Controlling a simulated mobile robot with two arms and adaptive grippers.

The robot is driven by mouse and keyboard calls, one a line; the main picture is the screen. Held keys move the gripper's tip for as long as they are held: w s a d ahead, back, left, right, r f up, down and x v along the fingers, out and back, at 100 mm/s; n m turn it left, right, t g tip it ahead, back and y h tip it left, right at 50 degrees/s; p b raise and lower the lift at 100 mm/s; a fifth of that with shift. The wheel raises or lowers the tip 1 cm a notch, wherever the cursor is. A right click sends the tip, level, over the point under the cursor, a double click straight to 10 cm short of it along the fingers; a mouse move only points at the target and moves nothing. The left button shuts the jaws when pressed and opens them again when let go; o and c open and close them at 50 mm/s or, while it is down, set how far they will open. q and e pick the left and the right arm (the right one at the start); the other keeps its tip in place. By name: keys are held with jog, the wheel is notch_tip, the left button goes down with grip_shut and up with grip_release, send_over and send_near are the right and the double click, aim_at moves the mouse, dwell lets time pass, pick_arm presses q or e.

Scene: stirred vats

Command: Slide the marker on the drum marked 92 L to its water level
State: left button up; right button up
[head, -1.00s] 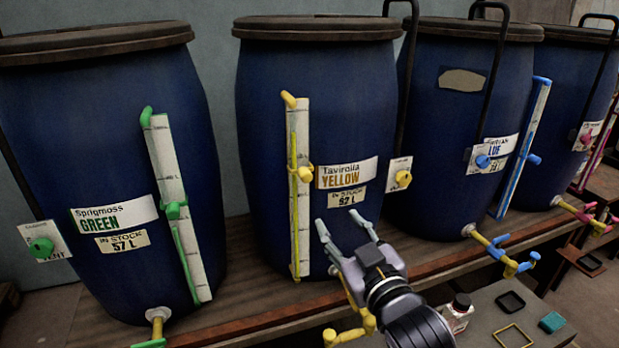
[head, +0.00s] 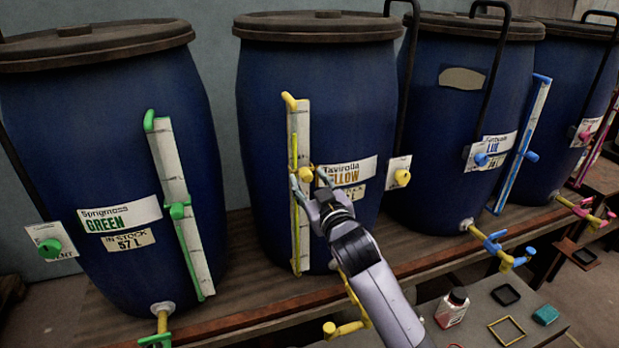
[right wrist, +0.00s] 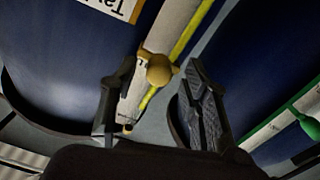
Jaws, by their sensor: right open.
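The drum marked 92 L (head: 255,110) is blue with a dark lid and a "Tavirolla YELLOW" label; its stock tag (head: 350,193) is partly covered by my right gripper. A white gauge strip (head: 299,125) with a thin yellow column (head: 293,150) runs up its front; the column's top shows above the marker. My left gripper is not in view.
A green-marked drum (head: 110,130) stands left, a blue-marked drum (head: 435,130) right, and another drum (head: 565,110) farther right, all on a wooden bench (head: 240,310). A yellow tap (head: 345,328) juts out below my arm. A bottle (head: 452,307) and small trays stand front right.

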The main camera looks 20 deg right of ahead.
jog(key=shift+w, duration=0.35)
grip_shut()
dwell(0.4)
dwell(0.4)
